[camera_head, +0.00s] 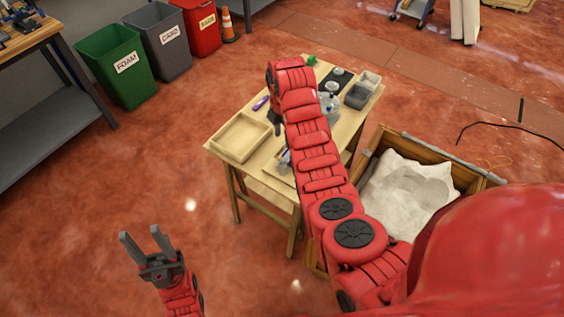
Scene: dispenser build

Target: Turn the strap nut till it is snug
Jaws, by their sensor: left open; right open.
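The strap nut cannot be made out at this size; my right arm covers much of the middle of the wooden table (222,143). A clear bottle-like dispenser part (329,101) stands on the table just right of that arm. My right gripper (276,127) is over the table, to the right of the wooden tray, pointing down; its dark fingers are small and partly hidden by the arm, and I see nothing held. My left gripper (146,240) is open and empty, fingers up, over the floor in front of the table and well away from it.
A wooden crate (461,171) with a white liner stands right of the table. Waste bins (116,67) stand back left.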

